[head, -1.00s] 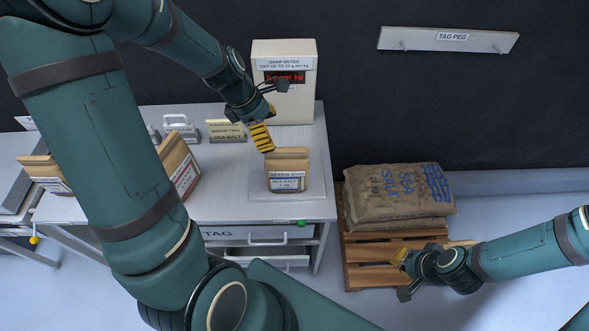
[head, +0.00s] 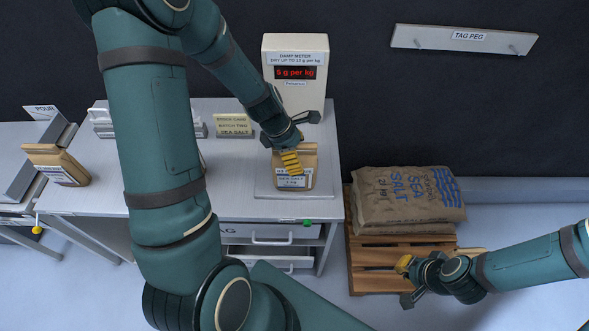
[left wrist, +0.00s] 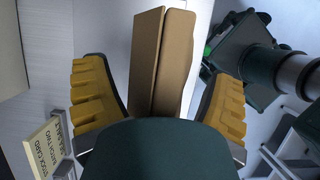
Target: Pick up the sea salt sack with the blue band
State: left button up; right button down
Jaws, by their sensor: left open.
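A small brown paper sack (head: 309,160) with a white sea salt label edged in blue stands upright on the damp meter's plate (head: 262,186). My left gripper (head: 291,161) is at its top, partly covering it. In the left wrist view the sack's folded top (left wrist: 160,60) lies between the two yellow fingers of my left gripper (left wrist: 158,100). They are open, with a gap on each side. My right gripper (head: 407,280) hangs in front of the pallet; its opening is unclear.
The damp meter (head: 294,75) stands behind, reading 5 g per kg. Another paper sack (head: 56,166) is at far left. A big burlap sea salt sack (head: 408,197) with blue print lies on a wooden pallet (head: 365,283). A stock card (head: 233,124) stands left of the meter.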

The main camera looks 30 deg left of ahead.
pick_arm(q)
jog(key=c, duration=1.4)
jog(key=shift+r, duration=0.1)
